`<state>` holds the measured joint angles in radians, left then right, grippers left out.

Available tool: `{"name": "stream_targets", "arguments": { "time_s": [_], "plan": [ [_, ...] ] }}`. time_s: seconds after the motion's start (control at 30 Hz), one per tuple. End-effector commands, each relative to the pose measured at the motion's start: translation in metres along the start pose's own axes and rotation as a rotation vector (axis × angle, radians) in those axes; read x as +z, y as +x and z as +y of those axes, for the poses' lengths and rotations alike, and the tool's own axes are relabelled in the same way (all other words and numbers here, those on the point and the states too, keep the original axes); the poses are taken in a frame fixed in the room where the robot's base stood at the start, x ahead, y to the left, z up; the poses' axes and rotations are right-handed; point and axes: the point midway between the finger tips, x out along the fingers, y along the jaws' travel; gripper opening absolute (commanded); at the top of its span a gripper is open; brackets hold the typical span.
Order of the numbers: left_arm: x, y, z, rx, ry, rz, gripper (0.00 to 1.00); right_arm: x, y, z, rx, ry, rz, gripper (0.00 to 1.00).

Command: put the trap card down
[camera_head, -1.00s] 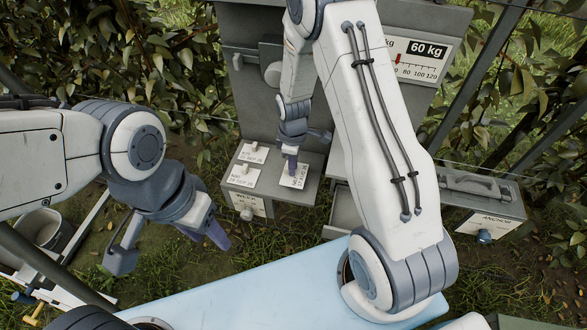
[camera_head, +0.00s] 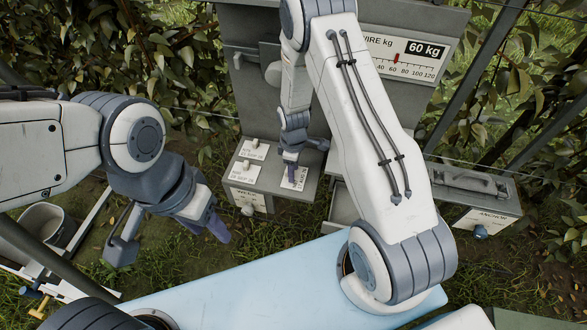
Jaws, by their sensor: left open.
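A white printed card (camera_head: 299,181) lies on the right part of the top of a small grey box (camera_head: 268,195); its print is too small to read surely. My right gripper (camera_head: 305,160) is over this card, with one purple-grey finger in front of it and the other apart to the right. It looks open, and the finger hides part of the card. Two more white cards, a back one (camera_head: 254,152) and a front one (camera_head: 242,174), lie on the left of the box top. My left gripper (camera_head: 170,240) is open and empty above the grass.
A grey box with a handle (camera_head: 470,185) is at right. A light blue surface (camera_head: 250,290) lies in front. A bucket (camera_head: 45,225) stands at left. Leafy hedges and wires surround the place.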

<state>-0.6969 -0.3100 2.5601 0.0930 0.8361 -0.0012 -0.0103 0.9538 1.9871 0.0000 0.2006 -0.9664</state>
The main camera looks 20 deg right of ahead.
Motion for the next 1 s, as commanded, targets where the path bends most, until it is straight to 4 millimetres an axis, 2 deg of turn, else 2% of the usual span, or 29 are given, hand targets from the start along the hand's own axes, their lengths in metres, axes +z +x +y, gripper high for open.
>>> {"name": "stream_targets", "arguments": {
  "time_s": [0.3, 0.37, 0.47, 0.8, 1.0],
  "plan": [
    [0.0, -0.006, 0.0, 0.0, 0.0, 0.0, 0.5, 0.0, -0.007, 0.0, 0.0, 0.0, 0.0, 0.48],
    [0.0, 0.0, 0.0, 0.0, 0.0, 0.0, 0.5, -0.001, -0.009, 0.001, 0.002, 0.0, 0.002, 0.48],
    [0.0, 0.006, 0.0, 0.0, 0.0, 0.0, 0.5, -0.001, -0.022, 0.001, 0.005, 0.0, 0.003, 0.48],
    [0.001, 0.025, -0.002, 0.0, -0.004, 0.0, 0.5, -0.001, -0.088, 0.001, 0.005, 0.0, 0.004, 0.48],
    [0.002, 0.031, -0.002, 0.0, -0.004, 0.0, 0.5, 0.0, -0.115, 0.001, 0.003, 0.0, 0.002, 0.48]
  ]
}}
